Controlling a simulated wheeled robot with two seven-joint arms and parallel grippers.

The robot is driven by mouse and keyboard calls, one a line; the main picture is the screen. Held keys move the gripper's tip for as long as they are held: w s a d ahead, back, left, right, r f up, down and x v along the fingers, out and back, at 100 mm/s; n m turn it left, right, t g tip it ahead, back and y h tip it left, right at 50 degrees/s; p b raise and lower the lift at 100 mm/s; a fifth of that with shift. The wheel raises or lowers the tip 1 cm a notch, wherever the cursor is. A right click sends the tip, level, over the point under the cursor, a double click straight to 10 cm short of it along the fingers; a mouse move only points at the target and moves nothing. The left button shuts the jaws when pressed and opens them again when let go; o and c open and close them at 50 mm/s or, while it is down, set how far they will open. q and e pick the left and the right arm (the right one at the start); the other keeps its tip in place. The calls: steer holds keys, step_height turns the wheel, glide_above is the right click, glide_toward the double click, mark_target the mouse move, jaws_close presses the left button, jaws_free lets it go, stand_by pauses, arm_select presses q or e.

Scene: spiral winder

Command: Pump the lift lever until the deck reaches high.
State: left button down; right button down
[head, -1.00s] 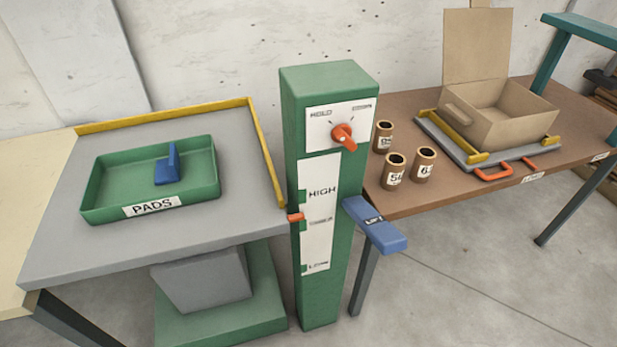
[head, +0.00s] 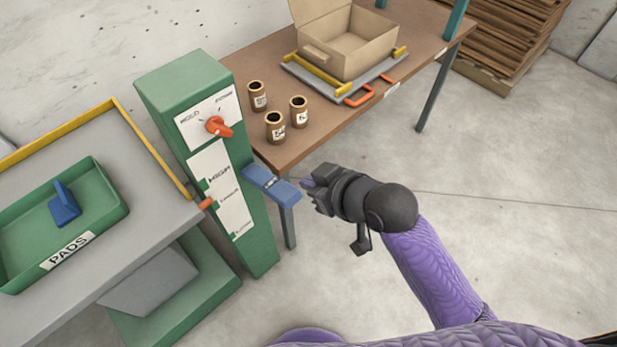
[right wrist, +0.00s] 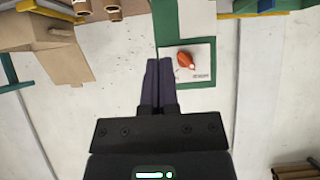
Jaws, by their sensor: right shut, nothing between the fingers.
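The green lift post (head: 165,95) stands between the two tables in the head view. Its blue lift lever (head: 272,186) sticks out from its right side, low and roughly level. The orange pointer (head: 206,203) on the scale sits at the middle mark, below HIGH. The orange knob (head: 218,127) is on the panel above, and it also shows in the right wrist view (right wrist: 185,60). The grey deck (head: 120,235) is at the left. My right gripper (head: 308,184) is shut and empty, just right of the lever's end; contact cannot be told. My left gripper is not in view.
A green PADS tray (head: 25,268) holding a blue piece (head: 64,204) sits on the deck. A brown table (head: 300,149) behind the post carries labelled cylinders (head: 275,126) and an open cardboard box (head: 350,50).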

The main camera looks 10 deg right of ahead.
mark_target(289, 194)
steer(key=b+x, duration=0.2)
steer(key=x, duration=0.3)
steer(key=b+x, duration=0.2)
steer(key=x, duration=0.3)
steer(key=shift+a+f+b, duration=0.1)
steer(key=shift+f+b, duration=0.3)
steer(key=shift+f, duration=0.15)
steer(key=shift+s+d+f+b, duration=0.15)
steer(key=shift+s+d+f, duration=0.1)
steer(key=shift+f, duration=0.3)
steer(key=shift+s+d+f+b, duration=0.15)
steer(key=shift+s+f, duration=0.1)
steer(key=shift+f, duration=0.3)
steer(key=shift+s+d+f, duration=0.1)
steer(key=shift+s+f, duration=0.05)
steer(key=shift+f, duration=0.2)
